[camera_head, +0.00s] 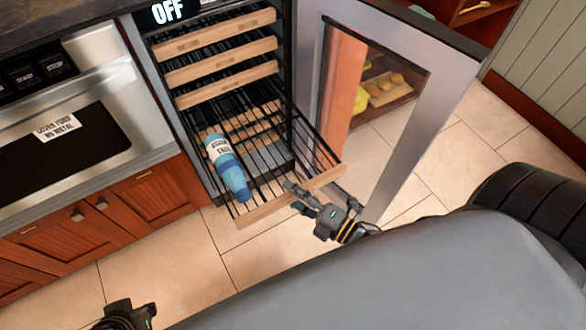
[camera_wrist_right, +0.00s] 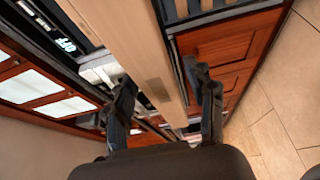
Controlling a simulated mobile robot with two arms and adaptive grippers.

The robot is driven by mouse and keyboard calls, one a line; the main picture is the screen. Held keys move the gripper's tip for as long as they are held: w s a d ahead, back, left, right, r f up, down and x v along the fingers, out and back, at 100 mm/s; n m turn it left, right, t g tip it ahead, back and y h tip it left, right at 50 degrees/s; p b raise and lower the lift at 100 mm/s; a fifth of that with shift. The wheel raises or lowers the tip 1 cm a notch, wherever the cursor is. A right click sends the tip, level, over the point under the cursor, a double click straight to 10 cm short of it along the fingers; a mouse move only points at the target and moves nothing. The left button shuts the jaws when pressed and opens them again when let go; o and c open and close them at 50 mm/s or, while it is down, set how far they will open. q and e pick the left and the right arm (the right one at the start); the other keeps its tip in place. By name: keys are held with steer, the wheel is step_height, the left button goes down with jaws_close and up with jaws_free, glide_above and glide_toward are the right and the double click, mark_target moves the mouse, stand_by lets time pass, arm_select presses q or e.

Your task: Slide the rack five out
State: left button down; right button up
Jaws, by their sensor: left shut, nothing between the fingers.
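In the head view, a wire rack with a wooden front bar (camera_head: 262,209) is slid far out of the open wine cooler, low in its stack. A blue bottle (camera_head: 230,168) with a white label lies on its left side. My right gripper (camera_head: 297,197) is at the middle of the front bar. In the right wrist view, its two open fingers (camera_wrist_right: 165,92) straddle a pale wooden bar, with a gap visible on the left side. My left gripper (camera_head: 140,316) is shut and empty at the bottom left, partly cut off by the frame edge.
Several racks with wooden fronts (camera_head: 220,68) are pushed in above. The glass cooler door (camera_head: 425,110) stands wide open to the right. An oven (camera_head: 85,125) and wooden cabinets (camera_head: 100,225) are on the left. Tiled floor (camera_head: 180,265) lies below.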

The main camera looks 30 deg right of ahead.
steer(key=v, duration=1.2)
stand_by(0.4)
